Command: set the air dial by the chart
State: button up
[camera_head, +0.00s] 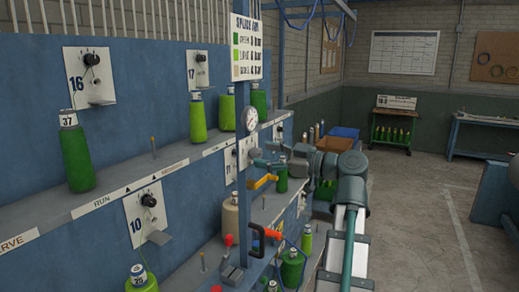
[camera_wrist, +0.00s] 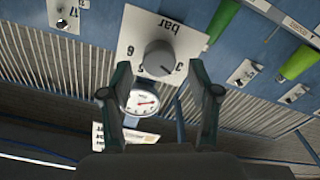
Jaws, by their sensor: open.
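The air dial is a grey round knob (camera_wrist: 160,57) on a white plate (camera_wrist: 135,38) marked "bar", upside down in the wrist view. The digits 6, 5 and 3 show around it; I cannot read its setting surely. My gripper (camera_wrist: 160,68) is open, its fingers on either side of the knob in the picture; contact cannot be told. In the head view my gripper (camera_head: 262,162) is beside the blue post, in front of the dial plate. The round gauge (camera_head: 251,117) has a red needle in the wrist view (camera_wrist: 143,103). The "SPLICE AIR" chart (camera_head: 247,47) lists green, lime and ecru; its numbers are unclear.
The blue post (camera_head: 241,185) stands close by my arm. Green (camera_head: 76,155) and lime (camera_head: 197,118) bobbins stand on the shelves at left. The floor at right (camera_head: 425,215) is clear.

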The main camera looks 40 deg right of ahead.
jog(key=shift+p+x, duration=0.3)
jog(key=shift+x, duration=0.95)
jog(key=c, duration=1.2)
jog(key=shift+o, duration=0.2)
